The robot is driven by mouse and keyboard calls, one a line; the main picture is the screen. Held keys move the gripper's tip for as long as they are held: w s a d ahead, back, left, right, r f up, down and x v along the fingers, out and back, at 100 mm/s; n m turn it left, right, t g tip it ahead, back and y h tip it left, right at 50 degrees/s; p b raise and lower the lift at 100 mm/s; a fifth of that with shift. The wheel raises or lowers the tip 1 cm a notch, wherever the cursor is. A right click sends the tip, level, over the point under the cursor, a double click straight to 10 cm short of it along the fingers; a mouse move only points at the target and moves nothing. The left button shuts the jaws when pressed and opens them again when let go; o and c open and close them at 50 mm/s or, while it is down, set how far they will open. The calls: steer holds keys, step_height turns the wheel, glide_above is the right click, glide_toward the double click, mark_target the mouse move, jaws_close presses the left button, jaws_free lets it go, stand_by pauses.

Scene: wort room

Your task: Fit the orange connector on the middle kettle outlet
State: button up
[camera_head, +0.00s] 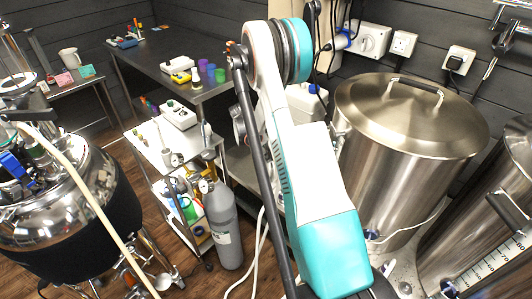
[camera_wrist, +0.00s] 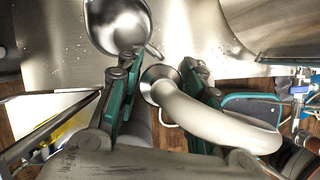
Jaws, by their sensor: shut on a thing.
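In the wrist view my gripper (camera_wrist: 158,92) has two dark fingers with green pads, shut on a curved pale metal tube (camera_wrist: 215,122) with a flared end. The tube bends away to the lower right. I cannot make out an orange connector in either view. In the head view my arm hides the gripper. A large lidded steel kettle (camera_head: 385,165) stands right of my arm, with a blue-handled fitting (camera_head: 372,235) low on its front. Another steel kettle (camera_head: 475,225) stands at the right edge, with a blue fitting (camera_head: 448,287) low down. I cannot tell which is the middle kettle.
A black-jacketed steel vessel (camera_head: 45,215) stands at the left. A white cart (camera_head: 160,150) and a grey gas cylinder (camera_head: 223,225) stand left of my arm. A dark steel table (camera_head: 150,60) with small items is behind. Cables and hoses hang near the kettles.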

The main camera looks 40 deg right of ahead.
steer(key=shift+r+p, duration=0.9)
steer(key=shift+r, duration=1.25)
